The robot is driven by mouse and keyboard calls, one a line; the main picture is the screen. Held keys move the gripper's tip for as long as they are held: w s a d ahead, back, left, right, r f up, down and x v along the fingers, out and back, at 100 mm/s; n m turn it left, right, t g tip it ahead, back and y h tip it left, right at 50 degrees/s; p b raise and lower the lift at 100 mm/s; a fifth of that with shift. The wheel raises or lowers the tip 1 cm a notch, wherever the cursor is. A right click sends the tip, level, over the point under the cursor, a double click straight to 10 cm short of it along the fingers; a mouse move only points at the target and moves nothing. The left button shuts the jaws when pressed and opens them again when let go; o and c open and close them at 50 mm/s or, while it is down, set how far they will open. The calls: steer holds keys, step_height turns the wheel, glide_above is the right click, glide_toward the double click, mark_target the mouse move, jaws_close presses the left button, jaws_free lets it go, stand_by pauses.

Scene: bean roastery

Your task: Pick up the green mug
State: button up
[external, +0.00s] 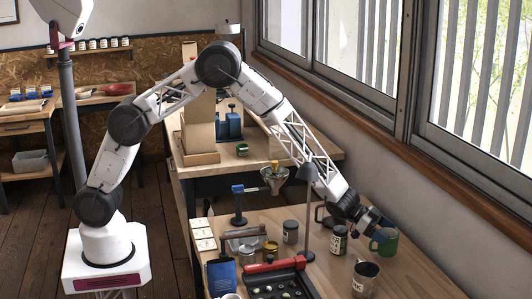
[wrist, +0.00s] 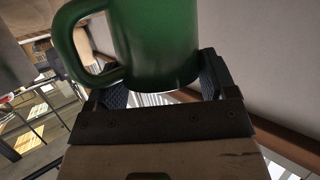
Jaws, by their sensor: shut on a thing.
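The green mug (external: 386,244) is at the right side of the front table, near the wall under the window. It looks about upright in the external view. My gripper (external: 374,224) is at the mug, reaching down from the upper left. In the wrist view the green mug (wrist: 155,45) fills the top middle, with its handle to the left. My gripper's fingers (wrist: 160,88) lie on either side of the mug, shut on it. The mug's far side is hidden. I cannot tell whether its base touches the table.
The front right tabletop is clear.

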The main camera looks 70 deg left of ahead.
step_height(320, 180, up, 7)
stand_by(0.8)
